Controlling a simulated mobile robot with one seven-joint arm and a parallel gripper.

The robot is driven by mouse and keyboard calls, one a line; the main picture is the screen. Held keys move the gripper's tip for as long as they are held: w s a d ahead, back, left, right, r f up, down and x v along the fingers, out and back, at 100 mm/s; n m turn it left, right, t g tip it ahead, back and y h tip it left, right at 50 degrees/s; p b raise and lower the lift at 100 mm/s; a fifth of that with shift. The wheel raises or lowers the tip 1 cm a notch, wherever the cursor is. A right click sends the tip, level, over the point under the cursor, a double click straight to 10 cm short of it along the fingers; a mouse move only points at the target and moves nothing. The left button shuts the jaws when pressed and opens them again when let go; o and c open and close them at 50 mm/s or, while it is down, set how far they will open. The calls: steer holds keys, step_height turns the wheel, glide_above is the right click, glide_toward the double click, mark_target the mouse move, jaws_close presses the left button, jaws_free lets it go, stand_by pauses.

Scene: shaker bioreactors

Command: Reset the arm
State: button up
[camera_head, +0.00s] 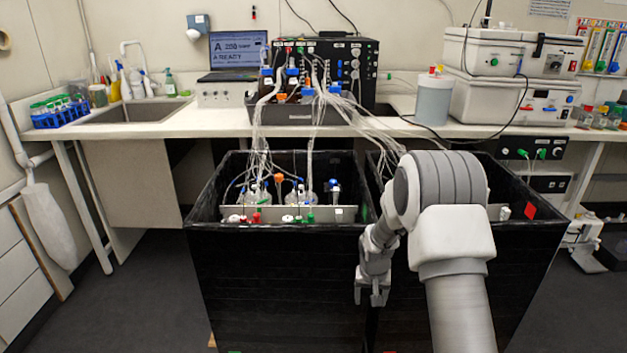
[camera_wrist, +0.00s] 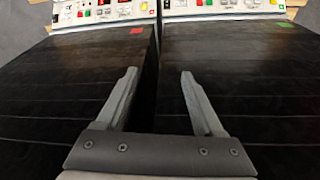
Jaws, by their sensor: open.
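My arm reaches in from the lower right of the head view and bends down at the elbow. My gripper (camera_head: 373,294) hangs in front of the two black shaker boxes, near the seam between them. In the wrist view my gripper (camera_wrist: 158,75) has its two fingers well apart with nothing between them. Behind the fingers are the dark fronts of the left box (camera_wrist: 60,85) and the right box (camera_wrist: 240,80), with a dark gap between them.
The left shaker box (camera_head: 275,280) holds flasks with tubes; the right box (camera_head: 530,240) is partly hidden by my arm. Behind stands a bench (camera_head: 190,125) with a sink, a laptop (camera_head: 238,55), a control unit and white instruments (camera_head: 510,100). Floor at left (camera_head: 130,290) is clear.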

steer(key=s+r+t, duration=0.1)
steer(key=s+r, duration=0.5)
steer(key=r, duration=0.6)
steer(key=s+r+t, duration=0.1)
steer(key=s+r, duration=0.5)
steer(key=r, duration=0.7)
steer(key=s+a+r+n+t, duration=0.1)
steer(key=s+r, duration=0.3)
steer(key=s, duration=0.6)
steer(key=s+r+n, duration=0.1)
steer(key=s+r, duration=0.2)
steer(key=s, duration=0.8)
step_height(320, 180, up, 18)
steer(key=p, duration=1.8)
steer(key=shift+r+y, duration=0.25)
steer(key=shift+y, duration=0.15)
